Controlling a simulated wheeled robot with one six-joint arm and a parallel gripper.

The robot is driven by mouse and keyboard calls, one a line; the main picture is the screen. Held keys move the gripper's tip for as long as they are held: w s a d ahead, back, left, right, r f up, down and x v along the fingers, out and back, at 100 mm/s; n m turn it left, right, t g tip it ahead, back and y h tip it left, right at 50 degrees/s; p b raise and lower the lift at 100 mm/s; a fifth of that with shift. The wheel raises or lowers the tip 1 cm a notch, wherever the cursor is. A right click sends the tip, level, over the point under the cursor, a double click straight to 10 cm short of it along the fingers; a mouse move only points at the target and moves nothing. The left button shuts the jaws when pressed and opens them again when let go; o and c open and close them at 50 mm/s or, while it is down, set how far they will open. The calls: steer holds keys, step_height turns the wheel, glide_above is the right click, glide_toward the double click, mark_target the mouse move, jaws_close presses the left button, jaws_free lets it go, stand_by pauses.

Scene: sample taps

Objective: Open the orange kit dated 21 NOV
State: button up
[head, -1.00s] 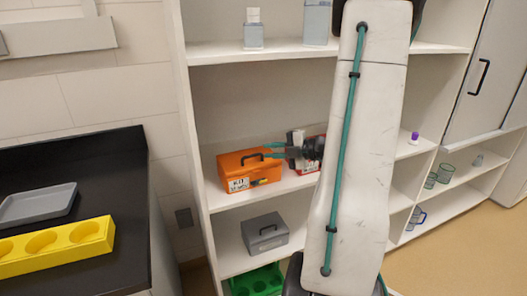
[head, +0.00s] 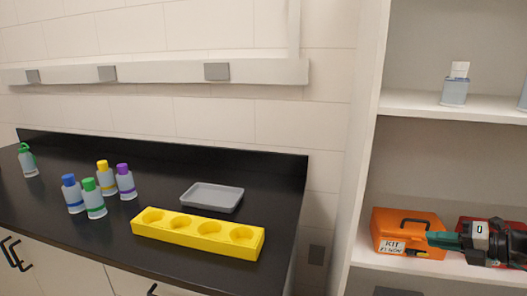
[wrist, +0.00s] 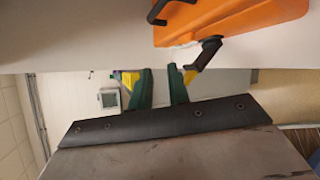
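The orange kit (head: 382,224) sits on the middle shelf in the head view, its label reading KIT and what looks like 21 NOV. Its black handle (head: 415,222) is on top, and the lid looks shut. In the wrist view the orange kit (wrist: 235,18) fills the top edge. My gripper (head: 432,240) is in front of the kit's right side. In the wrist view my gripper (wrist: 160,69) has its fingers apart with nothing between them. A black part (wrist: 205,52) lies close to the right finger; I cannot tell whether they touch.
A red case (head: 467,224) stands right of the orange kit, partly hidden by my gripper. A bottle (head: 455,88) is on the shelf above. The black counter at left holds a yellow rack (head: 190,232), a grey tray (head: 213,190) and several bottles.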

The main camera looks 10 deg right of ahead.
steer(key=s+a+r+m+g+h, duration=0.2)
steer(key=s+a+r+m+g, duration=0.1)
steer(key=a+m, duration=0.6)
steer(key=s+a+r+m+g+h, duration=0.3)
steer(key=s+a+m, duration=0.3)
steer(key=a+m, duration=0.3)
steer(key=s+a+r+m+g+h, duration=0.2)
steer(key=s+a+r+m+g, duration=0.2)
steer(key=a+m, duration=0.5)
steer(key=s+r+m, duration=0.1)
steer(key=m, duration=0.1)
steer(key=shift+s+r+m+g, duration=0.15)
steer(key=shift+r+m+g, duration=0.05)
steer(key=shift+m+g, duration=0.1)
steer(key=shift+a, duration=0.35)
jaws_close()
